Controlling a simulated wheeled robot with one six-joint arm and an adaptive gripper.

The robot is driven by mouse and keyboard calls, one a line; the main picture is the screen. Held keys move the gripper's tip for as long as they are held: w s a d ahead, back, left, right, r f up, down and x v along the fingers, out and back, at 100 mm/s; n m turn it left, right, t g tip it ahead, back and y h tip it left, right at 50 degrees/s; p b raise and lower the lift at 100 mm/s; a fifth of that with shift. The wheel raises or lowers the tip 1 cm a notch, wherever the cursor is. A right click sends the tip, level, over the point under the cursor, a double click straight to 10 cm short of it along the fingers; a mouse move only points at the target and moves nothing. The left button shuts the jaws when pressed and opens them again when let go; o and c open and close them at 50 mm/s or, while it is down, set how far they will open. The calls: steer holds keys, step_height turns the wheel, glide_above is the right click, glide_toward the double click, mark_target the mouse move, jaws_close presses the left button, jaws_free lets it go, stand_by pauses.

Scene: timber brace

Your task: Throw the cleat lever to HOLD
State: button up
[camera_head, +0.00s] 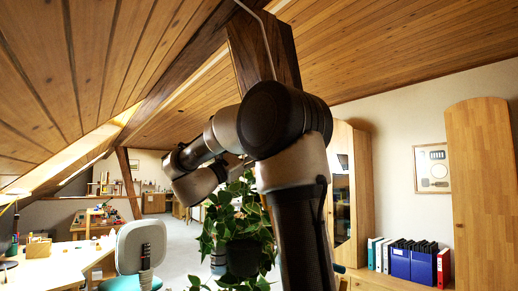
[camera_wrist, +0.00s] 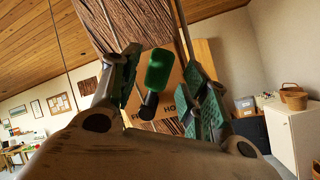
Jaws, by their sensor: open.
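The cleat lever has a green grip (camera_wrist: 158,70) on a dark stem (camera_wrist: 149,105), seen in the wrist view. Its grip stands up between the two fingers of my gripper (camera_wrist: 162,62), leaning slightly right. The fingers are apart, with green pads on both sides of the grip; I cannot tell whether either touches it. Behind the lever is a brown plate (camera_wrist: 172,90) with partly hidden letters: "HO" to the right of the stem, and an "F" at the left. In the head view my arm is raised and the lever cannot be made out.
A dark timber (camera_wrist: 125,22) rises behind the lever; a timber post (camera_head: 262,50) also shows in the head view. A leafy hanging plant (camera_head: 236,225) is close beside my arm. A chair (camera_head: 140,245) and a desk (camera_head: 60,265) stand at left, binders (camera_head: 410,262) at right.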

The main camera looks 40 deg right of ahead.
steer(key=v, duration=0.8)
steer(key=shift+a+f, duration=0.2)
steer(key=shift+a, duration=0.05)
